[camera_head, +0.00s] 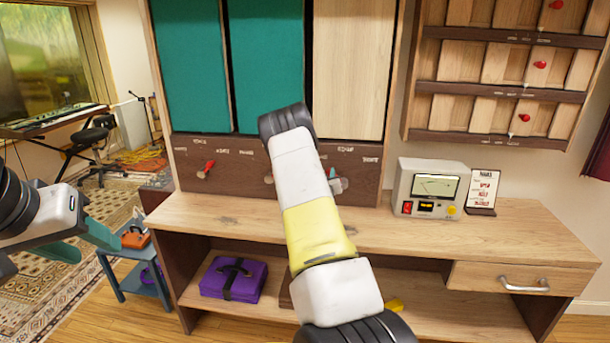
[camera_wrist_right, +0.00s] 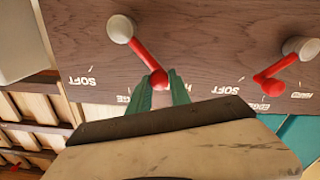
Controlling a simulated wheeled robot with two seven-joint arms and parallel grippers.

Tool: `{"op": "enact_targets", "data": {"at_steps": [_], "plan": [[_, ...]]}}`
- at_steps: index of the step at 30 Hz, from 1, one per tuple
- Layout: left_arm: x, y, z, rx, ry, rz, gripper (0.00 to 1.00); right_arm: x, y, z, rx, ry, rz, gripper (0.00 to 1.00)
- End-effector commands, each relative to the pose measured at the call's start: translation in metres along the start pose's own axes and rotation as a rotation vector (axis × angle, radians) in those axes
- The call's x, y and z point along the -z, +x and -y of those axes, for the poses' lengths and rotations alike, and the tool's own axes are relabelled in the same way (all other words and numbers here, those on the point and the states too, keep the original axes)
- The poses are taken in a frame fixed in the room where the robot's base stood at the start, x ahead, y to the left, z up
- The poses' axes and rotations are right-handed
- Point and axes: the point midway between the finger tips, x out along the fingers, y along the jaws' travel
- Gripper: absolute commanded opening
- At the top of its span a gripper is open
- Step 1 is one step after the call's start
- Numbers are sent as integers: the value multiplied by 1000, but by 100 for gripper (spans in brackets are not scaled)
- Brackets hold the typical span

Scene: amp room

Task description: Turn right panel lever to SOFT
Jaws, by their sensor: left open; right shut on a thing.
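The right panel lever has a white pivot and a red arm in the right wrist view (camera_wrist_right: 140,55), where the panel appears upside down. My right gripper (camera_wrist_right: 160,92) is shut on the lever's red ball end, with teal fingers on both sides. The SOFT label (camera_wrist_right: 81,81) is left of the lever's end in that view; a partly hidden EDGE label is nearer. In the head view my right arm covers most of this lever. My left gripper (camera_head: 85,243) is open and empty at the left, away from the panel.
A second red lever (camera_head: 206,169) is on the left of the wooden panel (camera_head: 232,178). An amp meter box (camera_head: 432,187) and a small sign (camera_head: 483,191) stand on the desk (camera_head: 400,233). A purple case (camera_head: 233,278) lies on the shelf below.

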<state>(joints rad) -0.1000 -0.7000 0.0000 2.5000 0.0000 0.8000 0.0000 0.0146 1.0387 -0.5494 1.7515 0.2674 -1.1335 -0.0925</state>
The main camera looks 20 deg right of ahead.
Motion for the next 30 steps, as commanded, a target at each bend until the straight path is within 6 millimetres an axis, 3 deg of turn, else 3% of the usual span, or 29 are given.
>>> {"op": "enact_targets", "data": {"at_steps": [11,30], "plan": [[0,0,0,0,0,0,46,7,0,-18,-2,199,0,0],[0,0,0,0,0,0,46,3,0,-72,-4,800,-1,0]]}}
